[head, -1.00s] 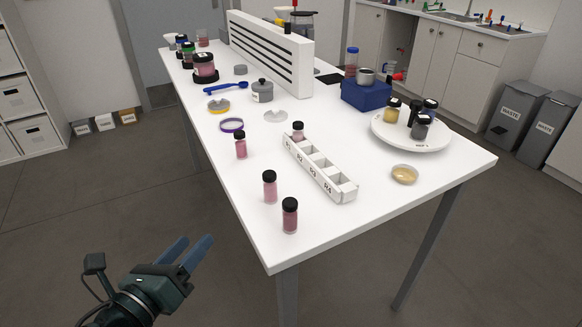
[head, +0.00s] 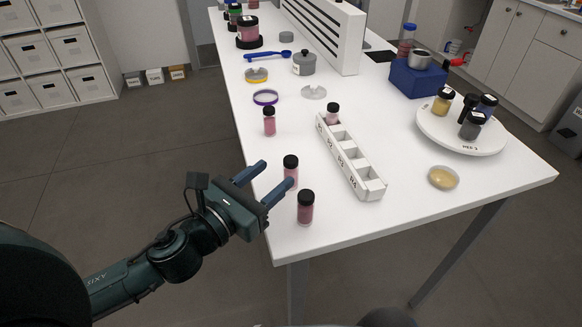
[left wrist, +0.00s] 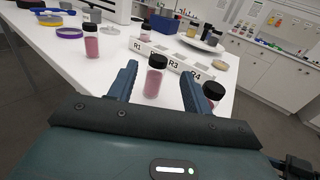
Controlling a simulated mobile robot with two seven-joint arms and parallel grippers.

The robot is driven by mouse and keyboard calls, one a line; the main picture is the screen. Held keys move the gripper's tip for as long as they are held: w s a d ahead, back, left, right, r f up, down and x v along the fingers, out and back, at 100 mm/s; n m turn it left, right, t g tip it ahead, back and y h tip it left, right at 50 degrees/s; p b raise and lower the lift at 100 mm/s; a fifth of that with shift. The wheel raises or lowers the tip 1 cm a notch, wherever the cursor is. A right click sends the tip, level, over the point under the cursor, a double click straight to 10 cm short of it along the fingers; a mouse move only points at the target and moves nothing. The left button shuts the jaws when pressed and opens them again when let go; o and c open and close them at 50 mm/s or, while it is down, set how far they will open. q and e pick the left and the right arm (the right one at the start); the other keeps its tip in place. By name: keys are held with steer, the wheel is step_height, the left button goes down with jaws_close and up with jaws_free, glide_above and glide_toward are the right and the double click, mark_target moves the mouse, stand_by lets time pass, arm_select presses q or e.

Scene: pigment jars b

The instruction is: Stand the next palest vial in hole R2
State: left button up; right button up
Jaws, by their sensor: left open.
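A white rack (head: 372,190) with holes R1 to R4 stands on the table; a black-capped pink vial (head: 332,114) stands in R1 at its far end, and the other holes look empty. A light pink vial (head: 290,172) stands upright at the near left, with a darker pink vial (head: 306,209) nearer the front edge and another pink vial (head: 269,123) farther back. My left gripper (head: 277,174) is open, its fingers pointing at the light pink vial. In the left wrist view this vial (left wrist: 155,80) shows between the fingertips, not gripped. My right gripper is out of view.
A white turntable (head: 480,141) with several dark-capped jars stands right of the rack. A yellow-filled dish (head: 443,178) lies near the right edge. A purple ring (head: 265,97), a grey pot (head: 304,63) and a blue block (head: 418,80) are farther back.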

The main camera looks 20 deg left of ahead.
mark_target(286, 164)
arm_select(q)
steer(key=shift+x, duration=0.85)
steer(key=p+x, duration=0.1)
steer(key=x, duration=0.3)
steer(key=shift+w, duration=0.45)
steer(key=shift+c, duration=0.3)
steer(key=c, duration=1)
